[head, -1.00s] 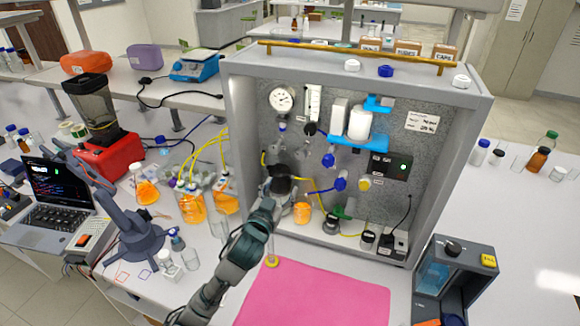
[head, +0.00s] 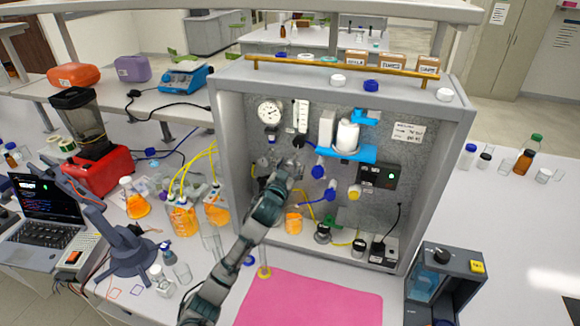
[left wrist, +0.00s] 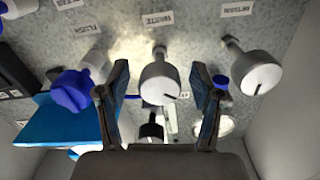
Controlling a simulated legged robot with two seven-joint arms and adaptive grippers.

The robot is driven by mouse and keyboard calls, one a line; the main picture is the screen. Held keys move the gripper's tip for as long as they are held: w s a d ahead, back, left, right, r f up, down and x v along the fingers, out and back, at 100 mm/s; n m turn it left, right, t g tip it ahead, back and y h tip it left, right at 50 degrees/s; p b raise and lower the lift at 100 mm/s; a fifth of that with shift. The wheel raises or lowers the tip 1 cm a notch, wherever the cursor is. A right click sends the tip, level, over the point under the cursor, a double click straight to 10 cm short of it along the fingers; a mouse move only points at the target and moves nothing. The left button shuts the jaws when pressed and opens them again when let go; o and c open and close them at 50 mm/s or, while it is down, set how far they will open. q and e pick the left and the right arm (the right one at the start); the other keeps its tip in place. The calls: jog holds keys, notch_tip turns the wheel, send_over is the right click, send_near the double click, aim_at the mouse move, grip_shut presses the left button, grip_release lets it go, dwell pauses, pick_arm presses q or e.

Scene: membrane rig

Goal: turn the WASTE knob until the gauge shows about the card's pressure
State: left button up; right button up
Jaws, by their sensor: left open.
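The WASTE knob (left wrist: 160,82), a grey and white cylinder with a dark pointer line, sits under its label (left wrist: 157,19) in the left wrist view. My left gripper (left wrist: 159,68) is open, with one finger on each side of this knob and visible gaps to both. In the head view the left gripper (head: 284,172) is at the panel's lower left and largely hides the knobs. The round white gauge (head: 270,111) is at the panel's upper left; its reading is too small to tell. The white card (head: 408,131) is at the upper right, its text unreadable.
In the wrist view a blue knob (left wrist: 72,90) stands left of the gripper and another grey-white knob (left wrist: 258,72) right of it. A blue shelf (head: 346,152) juts from the panel. A beaker of orange liquid (head: 293,222) stands below. The pink mat (head: 310,300) is clear.

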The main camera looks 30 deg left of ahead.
pick_arm(q)
jog(key=c, duration=1.2)
jog(key=shift+o, duration=0.2)
jog(key=shift+r+n+p, duration=0.15)
jog(key=shift+n+p, duration=0.55)
jog(key=shift+n, duration=0.2)
jog(key=shift+n+p, duration=0.4)
jog(key=shift+n, duration=0.4)
jog(key=o, duration=1.2)
jog(key=shift+c, duration=0.2)
